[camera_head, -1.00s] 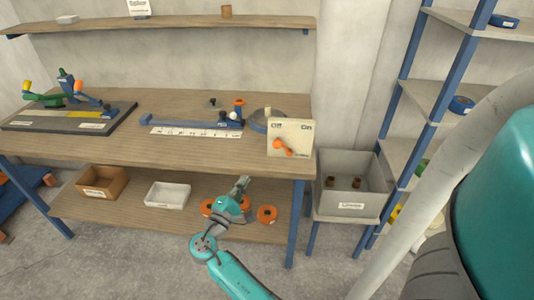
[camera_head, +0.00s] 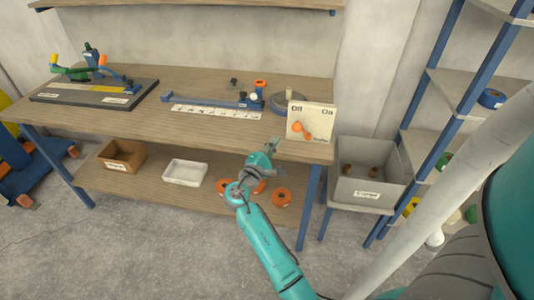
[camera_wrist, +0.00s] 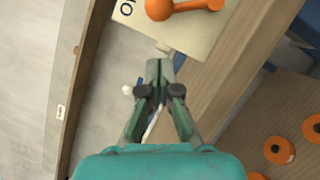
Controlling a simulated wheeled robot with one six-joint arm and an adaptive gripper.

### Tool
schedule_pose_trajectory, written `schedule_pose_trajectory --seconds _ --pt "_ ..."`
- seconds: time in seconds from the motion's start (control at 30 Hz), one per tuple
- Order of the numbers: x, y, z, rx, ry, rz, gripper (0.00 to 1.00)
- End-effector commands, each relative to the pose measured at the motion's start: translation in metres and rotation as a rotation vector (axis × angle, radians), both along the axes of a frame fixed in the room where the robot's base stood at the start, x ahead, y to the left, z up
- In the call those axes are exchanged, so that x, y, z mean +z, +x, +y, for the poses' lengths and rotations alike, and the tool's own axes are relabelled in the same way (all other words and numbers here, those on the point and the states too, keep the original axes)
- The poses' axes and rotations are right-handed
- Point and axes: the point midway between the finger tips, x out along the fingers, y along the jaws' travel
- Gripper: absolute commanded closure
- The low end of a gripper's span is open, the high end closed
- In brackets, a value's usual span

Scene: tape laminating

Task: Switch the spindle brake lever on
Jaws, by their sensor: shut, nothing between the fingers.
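The spindle brake lever is an orange handle (camera_head: 301,130) on a cream panel (camera_head: 316,116) marked Off at left and On at right, standing at the right end of the workbench. In the wrist view the orange lever (camera_wrist: 182,7) and panel (camera_wrist: 196,36) show at the top, cut by the frame edge. My gripper (camera_head: 276,146) is in front of the bench edge, below and left of the panel. In the wrist view my gripper (camera_wrist: 160,66) is shut and empty, its tips near the panel's edge, apart from the lever.
The workbench (camera_head: 150,112) holds a blue fixture with a white scale (camera_head: 215,112) and a laminating board (camera_head: 90,95). Orange rolls (camera_head: 281,198) lie on the lower shelf. A grey bin (camera_head: 366,170) stands right of the bench, near a rack. Open floor lies in front.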

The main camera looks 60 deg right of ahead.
Motion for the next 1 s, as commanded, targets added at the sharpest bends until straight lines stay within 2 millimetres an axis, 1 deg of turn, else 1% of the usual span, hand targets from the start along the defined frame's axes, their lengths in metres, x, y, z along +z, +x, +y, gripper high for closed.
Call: schedule_pose_trajectory --seconds 0.03,0.1,0.33,0.8,1.0 --pt "0.002 0.000 -0.010 -0.003 0.000 0.000 1.00" --pt "0.006 -0.007 -0.017 -0.003 -0.001 -0.002 1.00" --pt "0.016 -0.021 -0.032 -0.001 0.000 0.000 1.00" --pt "0.018 -0.023 -0.035 0.001 0.000 0.000 1.00" --pt "0.020 -0.025 -0.036 0.000 0.011 -0.028 1.00"
